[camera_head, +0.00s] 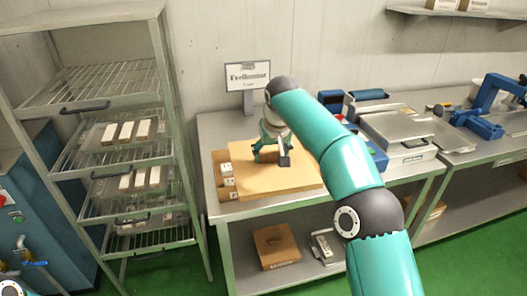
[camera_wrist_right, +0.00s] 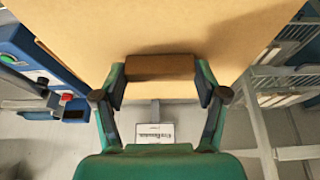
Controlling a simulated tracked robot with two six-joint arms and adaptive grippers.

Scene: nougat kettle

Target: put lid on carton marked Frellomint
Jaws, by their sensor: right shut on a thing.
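A sign (camera_head: 247,76) reading Frellomint stands at the back of the steel table. A carton (camera_head: 228,194) with small pale packets inside stands in front of it, its left part uncovered. A flat tan lid (camera_head: 290,180) covers the rest from above, shifted to the right; I cannot tell whether it touches the carton. My right gripper (camera_head: 270,152) is shut on the lid's brown grip block, which also shows between the fingers in the right wrist view (camera_wrist_right: 160,67). The lid (camera_wrist_right: 160,25) fills the top of that view. My left gripper is not in view.
A wire rack (camera_head: 115,135) with trays of white bars stands at the left. A scale (camera_head: 397,128) and blue machines (camera_head: 500,90) stand to the right. Another brown box (camera_head: 275,246) sits on the lower shelf. Bare tabletop (camera_head: 220,127) shows behind the carton.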

